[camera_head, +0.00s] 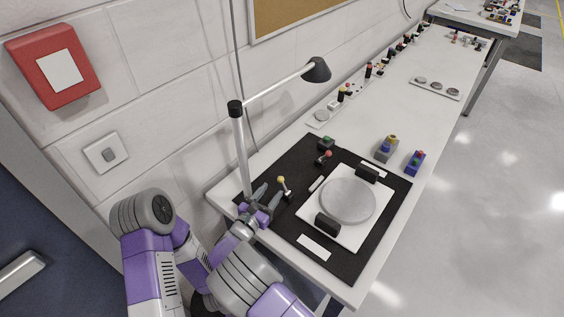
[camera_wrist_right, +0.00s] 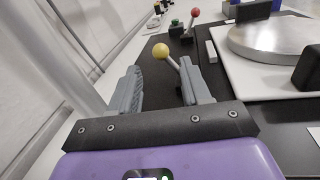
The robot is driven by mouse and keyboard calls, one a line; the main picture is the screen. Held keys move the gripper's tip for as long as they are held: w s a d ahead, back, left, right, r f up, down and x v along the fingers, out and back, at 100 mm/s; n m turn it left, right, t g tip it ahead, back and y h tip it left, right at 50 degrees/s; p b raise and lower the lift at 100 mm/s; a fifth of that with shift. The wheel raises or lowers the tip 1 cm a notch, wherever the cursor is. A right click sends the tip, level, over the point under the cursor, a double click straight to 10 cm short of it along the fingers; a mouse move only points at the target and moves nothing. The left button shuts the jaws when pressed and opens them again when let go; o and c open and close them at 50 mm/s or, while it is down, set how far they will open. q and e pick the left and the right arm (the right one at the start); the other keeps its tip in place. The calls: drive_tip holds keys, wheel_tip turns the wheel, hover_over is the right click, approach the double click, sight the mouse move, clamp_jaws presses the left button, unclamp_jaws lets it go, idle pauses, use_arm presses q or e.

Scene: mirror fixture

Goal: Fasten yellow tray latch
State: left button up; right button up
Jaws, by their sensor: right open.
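The yellow-knobbed latch lever (camera_head: 281,180) stands on the black mat (camera_head: 335,267), left of the white tray. Its yellow ball (camera_wrist_right: 160,50) also shows in the right wrist view, with a thin rod leaning to the left from its base. My right gripper (camera_head: 268,194) is open and empty beside the lever, on its wall side. In the right wrist view, the ball appears just beyond the gap between the open fingers (camera_wrist_right: 158,66); the right finger hides the lever's base. Contact cannot be seen. My left gripper is out of view.
The white tray (camera_head: 315,228) holds a round grey disc (camera_head: 348,200) between two black blocks. A red-knobbed lever (camera_head: 325,156) and a green button box (camera_head: 326,143) stand farther back. A lamp post (camera_head: 240,150) rises close to my right gripper. Button boxes (camera_head: 386,149) stand beyond the mat.

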sight(280, 180)
drive_tip(key=shift+w+d+r, duration=0.1)
drive_tip(key=shift+w+r, duration=0.05)
drive_tip(key=shift+w, duration=0.1)
drive_tip(key=b+x, duration=0.1)
drive_tip(key=x, duration=0.4)
drive_tip(key=shift+w+d, duration=0.2)
drive_tip(key=shift+d, duration=0.05)
drive_tip(key=shift+w+d, duration=0.15)
drive_tip(key=shift+w, duration=0.2)
drive_tip(key=shift+c, duration=0.4)
clamp_jaws()
